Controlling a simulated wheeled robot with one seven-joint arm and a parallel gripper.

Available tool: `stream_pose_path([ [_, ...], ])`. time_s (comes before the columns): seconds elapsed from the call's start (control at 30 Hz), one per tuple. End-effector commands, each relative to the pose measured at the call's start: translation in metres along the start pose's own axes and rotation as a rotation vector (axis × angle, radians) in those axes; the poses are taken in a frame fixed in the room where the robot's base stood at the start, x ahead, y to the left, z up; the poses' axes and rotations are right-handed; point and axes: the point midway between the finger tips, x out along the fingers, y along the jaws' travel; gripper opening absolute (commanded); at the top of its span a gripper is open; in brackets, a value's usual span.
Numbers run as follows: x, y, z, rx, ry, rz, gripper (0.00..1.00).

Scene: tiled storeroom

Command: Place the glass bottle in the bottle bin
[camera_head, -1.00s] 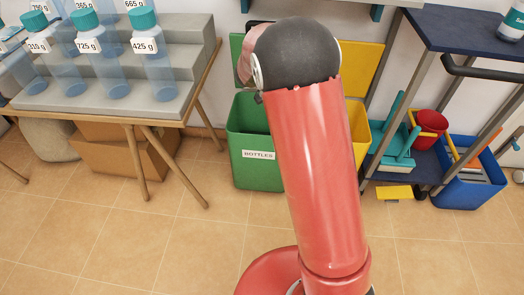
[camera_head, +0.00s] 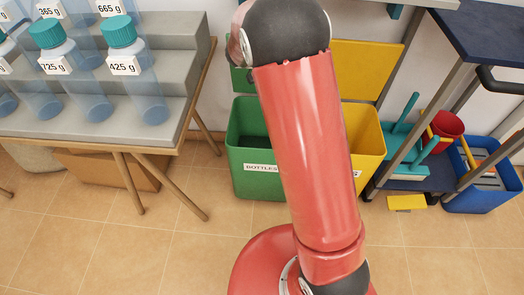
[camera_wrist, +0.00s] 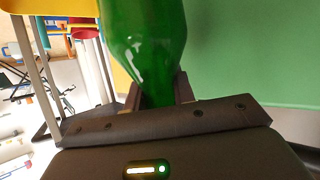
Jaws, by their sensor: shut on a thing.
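The green glass bottle (camera_wrist: 148,40) is in my gripper (camera_wrist: 158,92) in the wrist view. The two fingers are shut on its narrower part, and its wider part extends up out of the frame. The bottle bin (camera_head: 250,182) is the green open bin labelled "BOTTLES" in the head view. It stands on the floor behind my red arm, which hides part of its right side. In the head view my gripper and the bottle are not visible. A flat green surface (camera_wrist: 250,50) fills the right of the wrist view, close to the bottle.
A yellow bin (camera_head: 369,150) with a raised lid stands right of the green one. A stepped grey stand (camera_head: 185,70) with several labelled bottles is on the left. A dark cart (camera_head: 485,35), a blue crate (camera_head: 485,195) and cleaning tools are on the right. Tiled floor in front is clear.

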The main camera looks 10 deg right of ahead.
Motion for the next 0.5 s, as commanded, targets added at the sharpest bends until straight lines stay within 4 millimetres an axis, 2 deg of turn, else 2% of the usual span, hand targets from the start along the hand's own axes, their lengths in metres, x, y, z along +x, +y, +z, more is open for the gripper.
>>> stream_pose_path([
  [0.03,0.005,0.000,0.011,-0.007,-0.002,0.003,0.00],
  [0.33,0.027,0.000,0.053,-0.005,-0.001,0.001,0.00],
  [0.5,0.032,0.000,0.062,-0.004,-0.001,0.001,0.00],
])
